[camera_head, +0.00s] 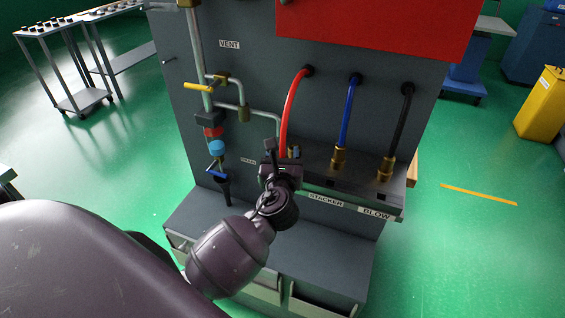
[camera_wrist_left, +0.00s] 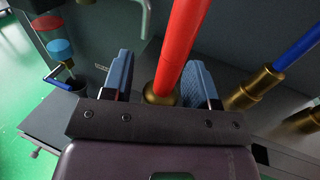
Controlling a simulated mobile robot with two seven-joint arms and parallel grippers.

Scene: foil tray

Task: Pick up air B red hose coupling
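The red hose (camera_head: 291,105) comes out of the grey panel and curves down behind my left gripper (camera_head: 281,156). In the left wrist view the red hose (camera_wrist_left: 182,45) ends in a brass coupling (camera_wrist_left: 158,96). My left gripper (camera_wrist_left: 160,70) is open there, with one blue-padded finger on each side of the hose and coupling. Narrow gaps seem to show between the pads and the brass. The coupling's lower part is hidden by the gripper body, and in the head view the gripper covers the coupling. My right gripper is not in view.
A blue hose (camera_head: 350,112) and a black hose (camera_head: 404,120) end in brass couplings on the shelf (camera_head: 358,185) to the right. Pipes with a yellow lever (camera_head: 198,87) and a blue-handled valve (camera_head: 216,170) stand to the left. The ledge below (camera_head: 320,250) is bare.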

